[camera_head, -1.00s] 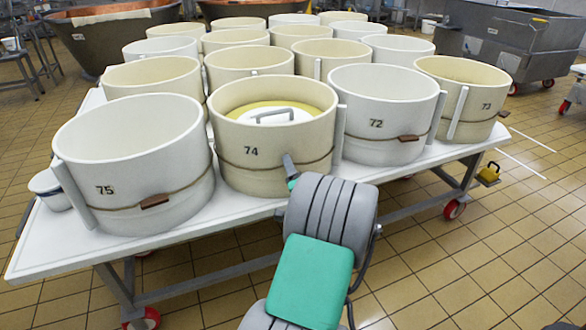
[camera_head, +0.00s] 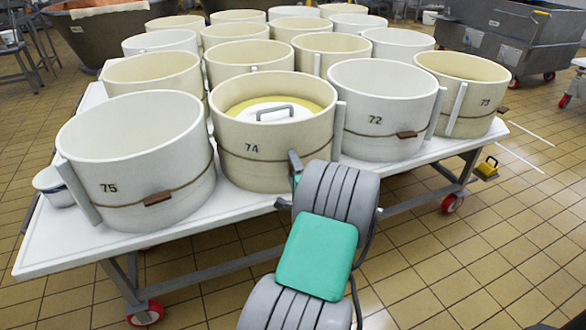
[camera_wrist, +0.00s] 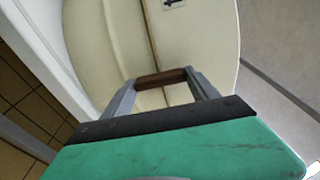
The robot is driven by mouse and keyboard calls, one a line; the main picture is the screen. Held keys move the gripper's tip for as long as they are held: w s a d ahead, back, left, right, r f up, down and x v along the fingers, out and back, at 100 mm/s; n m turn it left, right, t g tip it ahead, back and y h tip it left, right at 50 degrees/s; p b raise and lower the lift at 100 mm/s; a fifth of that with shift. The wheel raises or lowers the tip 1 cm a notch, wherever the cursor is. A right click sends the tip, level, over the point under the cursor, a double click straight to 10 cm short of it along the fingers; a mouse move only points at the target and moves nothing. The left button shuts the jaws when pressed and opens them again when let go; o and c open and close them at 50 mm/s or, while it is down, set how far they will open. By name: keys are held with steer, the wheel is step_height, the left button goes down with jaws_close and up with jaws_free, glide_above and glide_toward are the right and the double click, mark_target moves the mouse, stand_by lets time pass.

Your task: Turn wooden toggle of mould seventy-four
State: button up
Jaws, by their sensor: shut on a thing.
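Mould seventy-four (camera_head: 250,165) is a cream round mould at the front of the table, with a yellow mass and a white lid with a grey handle inside. A cord runs around its wall. In the wrist view, the brown wooden toggle (camera_wrist: 161,78) lies crosswise between the two fingers of my gripper (camera_wrist: 163,85), which is shut on it, against the mould wall (camera_wrist: 200,40). In the head view my gripper (camera_head: 295,165) is at the front right of the mould, and my arm hides the toggle.
Mould 75 (camera_head: 105,170) stands close on the left and mould 72 (camera_head: 375,125) close on the right. Mould 73 (camera_head: 475,110) is farther right. Several more moulds fill the white table (camera_head: 60,245). The tiled floor in front is open.

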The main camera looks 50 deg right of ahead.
steer(key=o, duration=1.4)
steer(key=shift+c, duration=0.2)
steer(key=v, duration=0.7)
steer(key=shift+s+a, duration=0.2)
steer(key=shift+s, duration=0.15)
